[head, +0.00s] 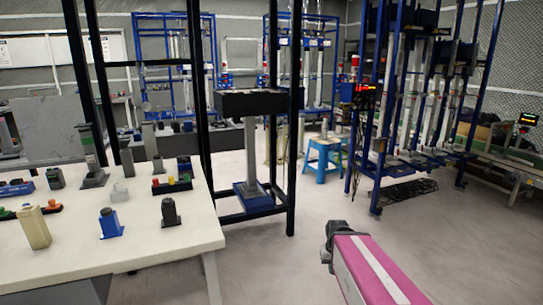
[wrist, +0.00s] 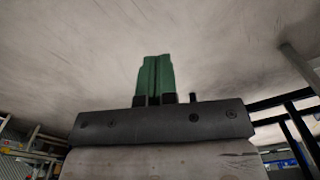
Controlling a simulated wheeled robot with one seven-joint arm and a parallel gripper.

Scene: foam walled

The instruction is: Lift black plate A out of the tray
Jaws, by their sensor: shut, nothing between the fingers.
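My gripper (wrist: 156,62) shows in the wrist view with its green fingers together, shut and empty, against a bare pale surface. In the head view a pink and white link of my arm is at the lower right, away from the table; the fingers do not show there. I cannot pick out black plate A for sure in either view. A small dark tray (head: 173,187) with coloured pieces stands on the white table at the left, but I cannot tell whether it is the task's tray.
The white table (head: 150,240) holds several small blocks and stands, including a tan block (head: 34,228) and a blue base (head: 110,224). A black-posted frame stands behind it. A blue stool (head: 324,155) and blue racks are farther back. The floor in the middle is clear.

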